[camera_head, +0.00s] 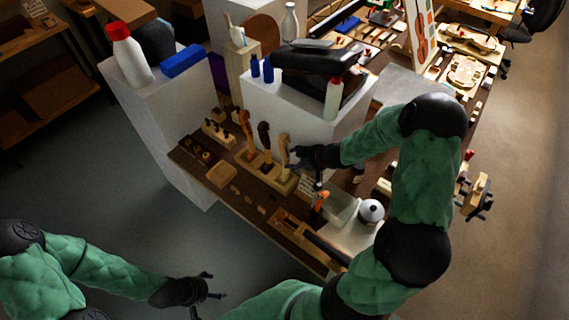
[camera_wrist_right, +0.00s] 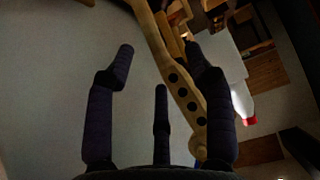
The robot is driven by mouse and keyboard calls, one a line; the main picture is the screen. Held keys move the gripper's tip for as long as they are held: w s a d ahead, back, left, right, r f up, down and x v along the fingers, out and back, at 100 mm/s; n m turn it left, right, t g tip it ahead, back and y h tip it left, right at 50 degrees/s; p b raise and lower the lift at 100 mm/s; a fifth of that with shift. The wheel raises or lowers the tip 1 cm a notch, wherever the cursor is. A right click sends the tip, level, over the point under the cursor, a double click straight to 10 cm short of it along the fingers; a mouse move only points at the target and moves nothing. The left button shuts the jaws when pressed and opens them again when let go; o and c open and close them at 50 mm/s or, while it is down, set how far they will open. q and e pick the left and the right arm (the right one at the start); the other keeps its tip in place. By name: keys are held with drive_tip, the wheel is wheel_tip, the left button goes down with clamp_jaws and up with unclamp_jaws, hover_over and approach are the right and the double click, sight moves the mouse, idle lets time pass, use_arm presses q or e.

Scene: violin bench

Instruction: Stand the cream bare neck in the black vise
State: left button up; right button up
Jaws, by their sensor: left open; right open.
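The cream bare neck (camera_head: 284,150) stands upright in a wooden stand, the nearest of three necks. My right gripper (camera_head: 305,156) is open just to the right of it. In the right wrist view the neck (camera_wrist_right: 182,88) runs past my open right gripper (camera_wrist_right: 160,62), its row of dark holes close beside the right-hand finger. I cannot tell whether they touch. My left gripper (camera_head: 207,286) is open and empty, low over the floor, away from the bench. A wood-and-black clamp-like piece (camera_head: 478,196) at the bench's right edge may be the black vise.
Two other necks, one orange-brown (camera_head: 245,122) and one dark (camera_head: 264,134), stand next to the cream one. A white pedestal with a black case (camera_head: 310,65) rises behind. A red-capped bottle (camera_head: 333,99) and a round silver-white container (camera_head: 371,212) are near my right arm.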

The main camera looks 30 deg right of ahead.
sight(288, 158)
drive_tip(key=shift+w+f, duration=0.2)
drive_tip(key=shift+w, duration=0.05)
drive_tip(key=b+x, duration=0.1)
drive_tip(key=x, duration=0.1)
drive_tip(key=b+x, duration=0.1)
drive_tip(key=x, duration=0.2)
drive_tip(key=shift+w+d, duration=0.1)
drive_tip(key=shift+d, duration=0.15)
clamp_jaws()
